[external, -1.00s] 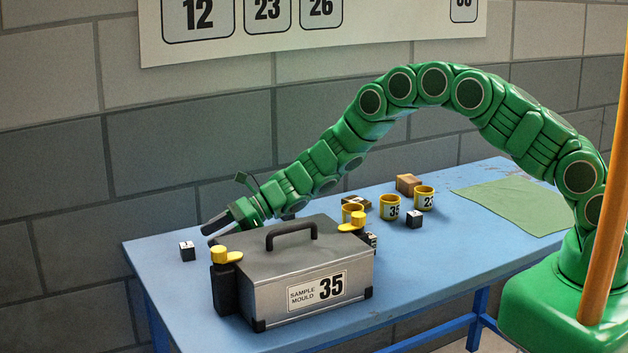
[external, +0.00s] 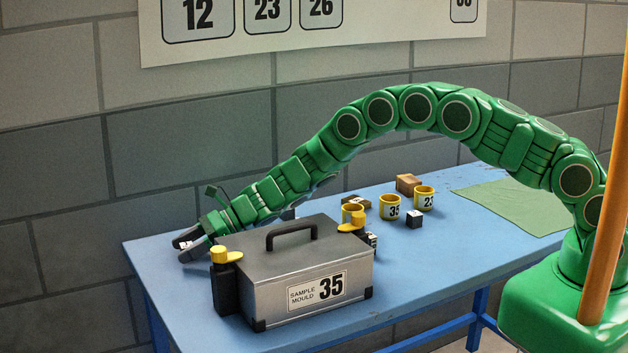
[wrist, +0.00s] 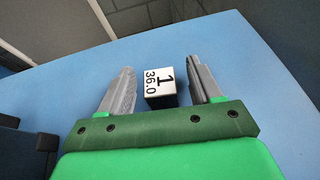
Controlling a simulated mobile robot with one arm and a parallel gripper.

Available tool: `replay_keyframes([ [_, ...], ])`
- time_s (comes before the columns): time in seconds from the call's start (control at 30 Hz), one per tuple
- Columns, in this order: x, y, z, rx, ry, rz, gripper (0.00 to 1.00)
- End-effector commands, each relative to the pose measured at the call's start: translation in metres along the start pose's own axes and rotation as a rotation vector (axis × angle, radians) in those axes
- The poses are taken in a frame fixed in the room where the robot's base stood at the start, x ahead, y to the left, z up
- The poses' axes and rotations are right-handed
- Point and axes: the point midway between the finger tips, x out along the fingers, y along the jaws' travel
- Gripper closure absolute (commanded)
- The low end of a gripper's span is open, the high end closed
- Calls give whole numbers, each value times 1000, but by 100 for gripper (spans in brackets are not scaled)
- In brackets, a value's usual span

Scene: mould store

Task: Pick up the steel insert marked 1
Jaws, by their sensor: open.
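The steel insert marked 1 (wrist: 160,84) is a small dark cube with a white top label reading 1 and 36.0. In the wrist view it sits on the blue table between the two open fingers of my gripper (wrist: 160,91), with a gap visible on each side. In the external view my gripper (external: 184,248) is low at the left end of the table, and its fingers hide most of the insert (external: 186,244).
A grey case labelled SAMPLE MOULD 35 (external: 318,287) stands just right of my gripper. Several yellow cups (external: 390,208), another small cube (external: 414,220) and a brown block (external: 408,184) are farther right. A green mat (external: 515,205) lies at the right end of the blue table (external: 172,298).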

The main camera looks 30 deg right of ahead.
Motion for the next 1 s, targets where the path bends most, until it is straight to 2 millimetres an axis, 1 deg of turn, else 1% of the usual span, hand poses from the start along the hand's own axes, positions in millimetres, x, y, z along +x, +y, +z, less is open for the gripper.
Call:
replay_keyframes([
  [0.17, 0, 0, 0, 0, 0, 0, 36],
  [0.5, 0, 0, 0, 0, 0, 0, 88],
  [0.57, 0, 0, 0, 0, 0, 0, 97],
  [0.6, 0, 0, 0, 0, 0, 0, 100],
  [0.87, -1, 0, 1, 0, 0, 0, 100],
  [1.0, -4, 0, 9, -1, -1, -1, 100],
])
